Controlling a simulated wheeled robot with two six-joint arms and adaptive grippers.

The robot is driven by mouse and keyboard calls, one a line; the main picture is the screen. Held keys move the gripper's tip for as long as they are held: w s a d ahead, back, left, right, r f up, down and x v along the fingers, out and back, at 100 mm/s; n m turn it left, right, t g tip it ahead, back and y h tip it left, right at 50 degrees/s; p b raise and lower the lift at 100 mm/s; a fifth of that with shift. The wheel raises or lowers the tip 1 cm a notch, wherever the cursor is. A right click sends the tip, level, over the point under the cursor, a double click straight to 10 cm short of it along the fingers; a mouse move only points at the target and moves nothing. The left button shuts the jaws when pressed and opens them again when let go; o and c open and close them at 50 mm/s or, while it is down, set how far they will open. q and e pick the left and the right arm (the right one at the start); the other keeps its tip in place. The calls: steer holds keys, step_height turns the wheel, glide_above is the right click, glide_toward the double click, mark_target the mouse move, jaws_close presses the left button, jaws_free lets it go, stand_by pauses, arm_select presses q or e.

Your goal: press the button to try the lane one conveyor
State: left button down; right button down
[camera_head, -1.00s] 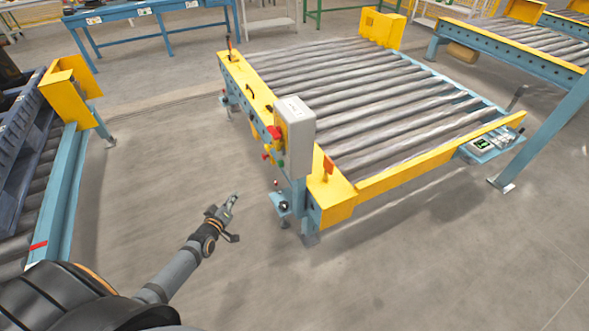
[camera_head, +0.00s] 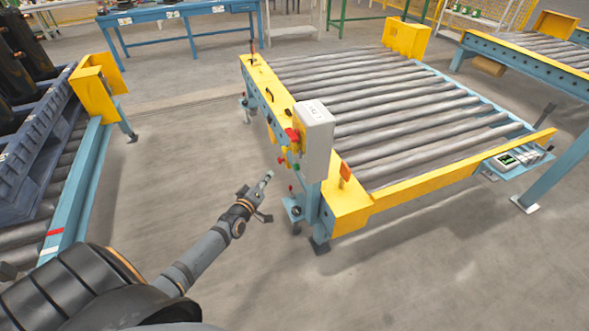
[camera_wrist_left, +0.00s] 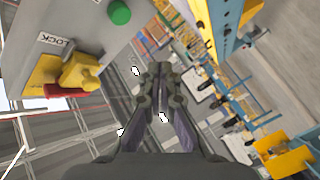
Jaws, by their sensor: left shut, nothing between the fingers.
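The lane conveyor's grey control box (camera_head: 317,140) stands at the near left corner of the yellow-edged roller conveyor. My right gripper is out of view.
The roller conveyor (camera_head: 455,187) fills the right middle, its yellow corner and legs close to my left gripper. Another conveyor (camera_head: 68,205) with a dark blue pallet (camera_head: 35,165) stands at the left. Bare floor lies between them. A blue table (camera_head: 185,12) is at the back.

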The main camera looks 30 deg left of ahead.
arm_select(q)
steer(key=w+d, duration=0.4)
steer(key=shift+w, duration=0.4)
stand_by(1.2)
steer(key=shift+w+d, duration=0.3)
steer(key=shift+w+d+b, duration=0.3)
steer(key=shift+w+d, duration=0.05)
steer(key=shift+w, duration=0.05)
stand_by(0.8)
stand_by(0.3)
steer(key=shift+s+a, duration=0.6)
steer(key=shift+s, duration=0.1)
steer(key=shift+s+a+p, duration=0.4)
steer(key=shift+s+a, duration=1.25)
steer(key=shift+s, duration=0.3)
